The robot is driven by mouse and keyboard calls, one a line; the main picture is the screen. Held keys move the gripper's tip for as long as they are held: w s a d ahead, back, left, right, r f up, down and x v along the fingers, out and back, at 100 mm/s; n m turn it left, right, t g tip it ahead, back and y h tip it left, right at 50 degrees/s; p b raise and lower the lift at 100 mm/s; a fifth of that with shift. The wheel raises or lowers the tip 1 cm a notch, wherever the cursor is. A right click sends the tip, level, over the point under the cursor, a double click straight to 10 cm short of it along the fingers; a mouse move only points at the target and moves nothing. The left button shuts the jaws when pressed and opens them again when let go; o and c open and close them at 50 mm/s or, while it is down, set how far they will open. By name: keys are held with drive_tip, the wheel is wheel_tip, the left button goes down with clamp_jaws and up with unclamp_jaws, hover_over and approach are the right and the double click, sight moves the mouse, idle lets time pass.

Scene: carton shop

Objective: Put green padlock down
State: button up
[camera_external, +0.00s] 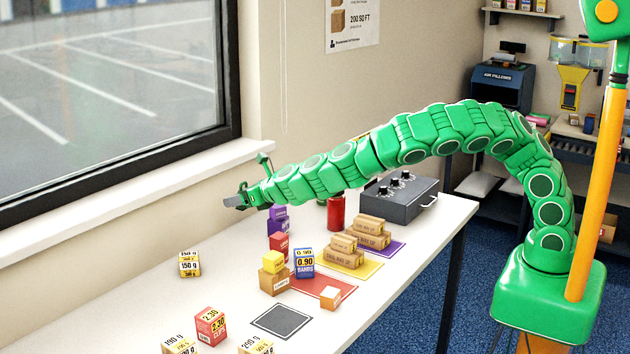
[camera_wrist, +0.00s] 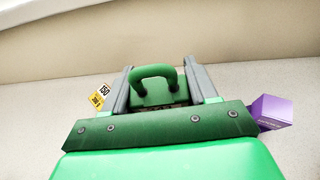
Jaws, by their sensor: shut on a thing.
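The green padlock (camera_wrist: 150,97) sits between the grey fingers of my gripper (camera_wrist: 157,75) in the wrist view, with its rounded green shackle pointing away from the palm. My gripper is shut on it. In the external view my gripper (camera_external: 241,200) is held out at the left end of my green arm, in front of the wall and above the back part of the white table (camera_external: 237,312). The padlock cannot be made out clearly there. How high it hangs above the table is hard to tell.
A purple box (camera_external: 278,212), red box (camera_external: 279,246) and blue box (camera_external: 305,263) stand right of my gripper. A yellow 150 g box (camera_external: 189,264) stands alone at left. A dark mat (camera_external: 281,321) lies empty in front. Bare table shows between them.

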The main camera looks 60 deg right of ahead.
drive_tip(key=w+d+r, duration=0.1)
drive_tip(key=d+r, duration=0.3)
drive_tip(key=d, duration=1)
drive_tip(key=w+d+r+m+h, duration=0.15)
drive_tip(key=d+r, duration=0.25)
drive_tip(key=d, duration=1)
drive_tip(key=w+d+r+n, duration=0.15)
drive_tip(key=d+r, duration=0.35)
drive_tip(key=d, duration=0.8)
drive_tip(key=s+f, duration=0.5)
drive_tip(key=s, duration=0.4)
drive_tip(key=s+f+m, duration=0.1)
drive_tip(key=s+f, duration=0.4)
drive_tip(key=s, duration=0.5)
drive_tip(key=shift+d, duration=0.4)
drive_tip(key=shift+r, duration=0.2)
